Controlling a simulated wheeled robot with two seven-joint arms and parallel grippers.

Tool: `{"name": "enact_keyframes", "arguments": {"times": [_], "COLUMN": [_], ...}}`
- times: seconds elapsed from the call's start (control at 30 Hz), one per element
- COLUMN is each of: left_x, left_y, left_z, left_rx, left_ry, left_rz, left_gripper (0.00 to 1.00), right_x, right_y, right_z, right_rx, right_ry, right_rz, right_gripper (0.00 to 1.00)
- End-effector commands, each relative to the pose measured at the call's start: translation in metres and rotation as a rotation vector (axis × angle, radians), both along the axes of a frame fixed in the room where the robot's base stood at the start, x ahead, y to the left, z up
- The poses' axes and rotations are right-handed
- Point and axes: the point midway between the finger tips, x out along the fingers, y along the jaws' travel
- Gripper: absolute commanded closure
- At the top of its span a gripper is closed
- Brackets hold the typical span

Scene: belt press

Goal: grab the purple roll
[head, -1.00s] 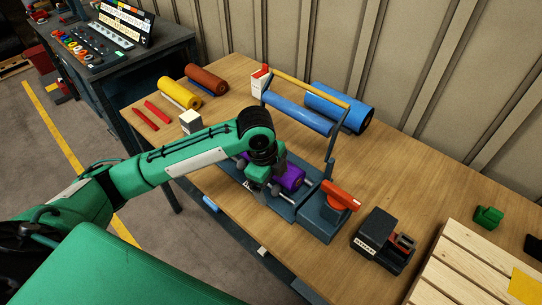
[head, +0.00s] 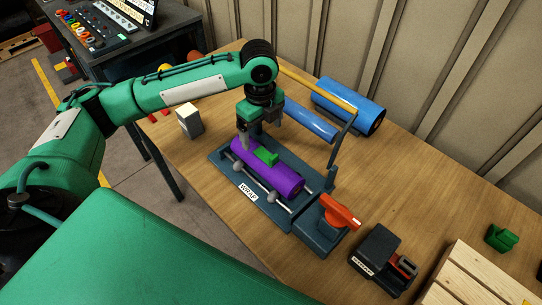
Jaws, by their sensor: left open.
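The purple roll (head: 285,183) lies across the metal rods of a dark blue cradle (head: 228,169) labelled "WRAP". A small green piece (head: 266,156) sits on top of the roll, near its middle. My left gripper (head: 260,134) is open and empty, pointing down just above the roll's left end and its back side. One finger overlaps the roll's left end in the picture; I cannot tell whether it touches. My right gripper is not in view.
A frame with a yellow bar and a thin blue roll (head: 311,121) rises behind the cradle. A larger blue roll (head: 349,104) lies behind it. An orange handle (head: 341,212), a black device (head: 376,254) and a wooden pallet (head: 470,280) stand to the right.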

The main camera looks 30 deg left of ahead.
Motion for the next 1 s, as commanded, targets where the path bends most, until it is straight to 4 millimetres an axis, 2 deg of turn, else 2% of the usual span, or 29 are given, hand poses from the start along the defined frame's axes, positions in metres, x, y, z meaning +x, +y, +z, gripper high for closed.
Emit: {"name": "enact_keyframes", "arguments": {"times": [0.1, 0.3, 0.4, 0.57, 0.73, 0.9, 1.0], "left_x": [-0.002, -0.001, -0.001, 0.0, 0.001, 0.001, 0.001], "left_y": [0.0, -0.001, -0.001, -0.003, -0.01, -0.01, -0.01], "left_z": [-0.021, -0.059, -0.072, -0.08, -0.101, -0.125, -0.13], "left_rx": [0.001, 0.001, 0.0, 0.0, 0.001, 0.001, 0.002], "left_ry": [0.007, 0.005, 0.004, 0.003, 0.005, 0.003, 0.003], "left_rz": [-0.001, 0.0, -0.001, -0.001, -0.001, 0.0, -0.001], "left_gripper": [0.1, 0.1, 0.1, 0.1, 0.1, 0.1, 0.1], "right_x": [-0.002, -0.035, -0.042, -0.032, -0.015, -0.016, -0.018], "right_y": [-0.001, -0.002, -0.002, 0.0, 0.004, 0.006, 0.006], "right_z": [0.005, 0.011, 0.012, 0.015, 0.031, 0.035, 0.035], "right_rx": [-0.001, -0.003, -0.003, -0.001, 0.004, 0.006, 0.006], "right_ry": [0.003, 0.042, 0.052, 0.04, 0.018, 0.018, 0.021], "right_rz": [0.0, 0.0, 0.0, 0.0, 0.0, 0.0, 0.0], "right_gripper": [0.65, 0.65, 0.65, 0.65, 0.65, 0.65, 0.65]}}
